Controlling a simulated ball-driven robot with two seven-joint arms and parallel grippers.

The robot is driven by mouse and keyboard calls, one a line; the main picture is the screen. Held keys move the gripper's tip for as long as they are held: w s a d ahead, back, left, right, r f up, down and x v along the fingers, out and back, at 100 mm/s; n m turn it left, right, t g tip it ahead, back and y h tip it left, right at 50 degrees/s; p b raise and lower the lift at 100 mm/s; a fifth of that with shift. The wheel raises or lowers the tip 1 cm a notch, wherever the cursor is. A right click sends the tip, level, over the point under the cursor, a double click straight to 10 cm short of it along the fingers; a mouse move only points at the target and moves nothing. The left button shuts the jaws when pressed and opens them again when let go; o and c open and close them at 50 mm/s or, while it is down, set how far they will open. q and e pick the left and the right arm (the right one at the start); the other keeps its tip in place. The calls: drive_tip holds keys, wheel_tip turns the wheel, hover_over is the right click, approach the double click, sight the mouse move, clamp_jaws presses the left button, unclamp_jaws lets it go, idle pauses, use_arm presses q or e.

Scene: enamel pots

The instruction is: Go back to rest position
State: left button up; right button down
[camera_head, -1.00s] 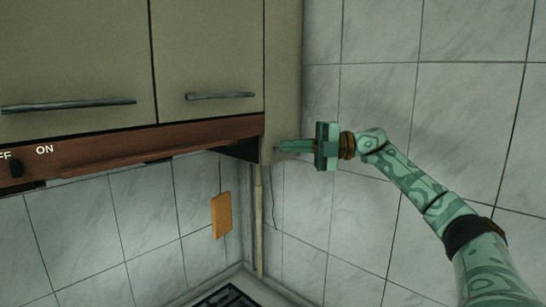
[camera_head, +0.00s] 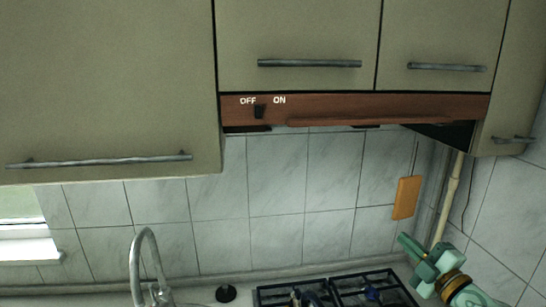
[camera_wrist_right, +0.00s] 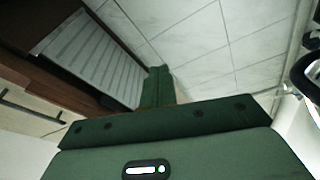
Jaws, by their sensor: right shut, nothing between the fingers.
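My right gripper (camera_head: 410,244) is at the lower right of the head view, in front of the tiled corner and below the orange board. Its green fingers are together and hold nothing. In the right wrist view the closed fingers (camera_wrist_right: 157,87) point toward the tiled wall, clear of any object. My left gripper is in neither view.
A brown range hood (camera_head: 350,108) with an OFF/ON switch (camera_head: 259,112) hangs under the wall cabinets (camera_head: 300,40). A black stove (camera_head: 335,290) is below, with a faucet (camera_head: 145,262) to its left. An orange board (camera_head: 406,198) hangs on the tiles near a pipe (camera_head: 447,200).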

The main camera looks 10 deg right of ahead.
drive_tip(key=s+a+f+m+g+h, duration=0.3)
drive_tip(key=s+f+m+g+h, duration=0.4)
drive_tip(key=s, duration=0.6)
drive_tip(key=s+a+f+m+g+h, duration=0.25)
drive_tip(key=s+f+g, duration=0.25)
drive_tip(key=s+f, duration=0.7)
drive_tip(key=s+a+f+g+y+b, duration=0.1)
drive_tip(key=s+a+f+b, duration=0.15)
drive_tip(key=f, duration=0.95)
drive_tip(key=s+a+f+m+g+y+b, duration=0.15)
drive_tip(key=f+b, duration=0.25)
drive_tip(key=f, duration=0.9)
drive_tip(key=s+a+f+g+y+b, duration=0.1)
drive_tip(key=s+a+f+b, duration=0.2)
drive_tip(key=f, duration=0.9)
drive_tip(key=s+d+f+m+g+y+b, duration=0.1)
drive_tip(key=s+f+b, duration=0.6)
drive_tip(key=s+f, duration=1.1)
wheel_tip(320, 180, down, 3)
drive_tip(key=shift+s+d+r+m+g+b, duration=0.1)
drive_tip(key=shift+s+d+m+g+b, duration=0.3)
drive_tip(key=shift+m+g, duration=0.3)
